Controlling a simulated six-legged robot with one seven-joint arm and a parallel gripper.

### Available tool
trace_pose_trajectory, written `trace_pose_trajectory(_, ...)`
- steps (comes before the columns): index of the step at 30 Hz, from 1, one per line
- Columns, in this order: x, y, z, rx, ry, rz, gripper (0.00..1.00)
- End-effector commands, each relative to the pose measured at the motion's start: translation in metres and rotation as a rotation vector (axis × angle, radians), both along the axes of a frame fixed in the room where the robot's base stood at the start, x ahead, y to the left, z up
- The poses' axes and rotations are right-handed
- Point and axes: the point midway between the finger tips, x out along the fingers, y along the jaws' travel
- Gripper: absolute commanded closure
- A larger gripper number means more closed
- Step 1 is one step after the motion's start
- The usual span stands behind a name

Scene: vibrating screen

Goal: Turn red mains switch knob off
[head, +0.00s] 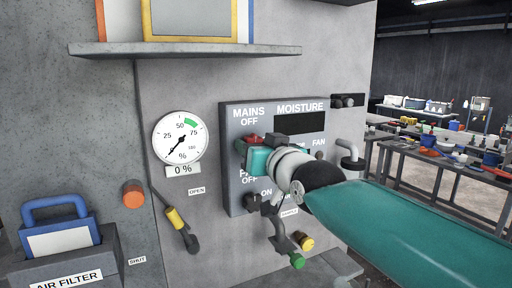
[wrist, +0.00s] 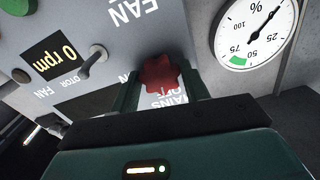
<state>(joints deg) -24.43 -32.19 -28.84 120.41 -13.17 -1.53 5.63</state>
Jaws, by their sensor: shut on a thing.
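The red mains switch knob (wrist: 160,76) is a lobed knob on the grey control panel, below the printed words MAINS OFF. In the wrist view it sits between the two fingers of my gripper (wrist: 166,84), which is shut on it. In the head view only a small red part of the knob (head: 252,139) shows above my gripper (head: 243,147). The wrist and fingers hide most of it there. The exact angle of the knob is hard to tell.
The control panel (head: 232,125) also carries a dark moisture display (head: 299,123) and a fan lever (wrist: 94,62). A round gauge (head: 180,137) reads 0 %. A shelf (head: 180,50) juts out above. An orange knob (head: 133,194) and a blue-handled air filter (head: 60,225) are at left.

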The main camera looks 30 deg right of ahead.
Motion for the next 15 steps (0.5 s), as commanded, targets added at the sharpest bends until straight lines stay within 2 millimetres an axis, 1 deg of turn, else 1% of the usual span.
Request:
trace_pose_trajectory(6, -0.0001, 0.0003, -0.0019, -0.098, 0.004, 0.0, 0.77)
trace_pose_trajectory(15, -0.0001, 0.0003, -0.002, -0.144, 0.005, 0.001, 0.77)
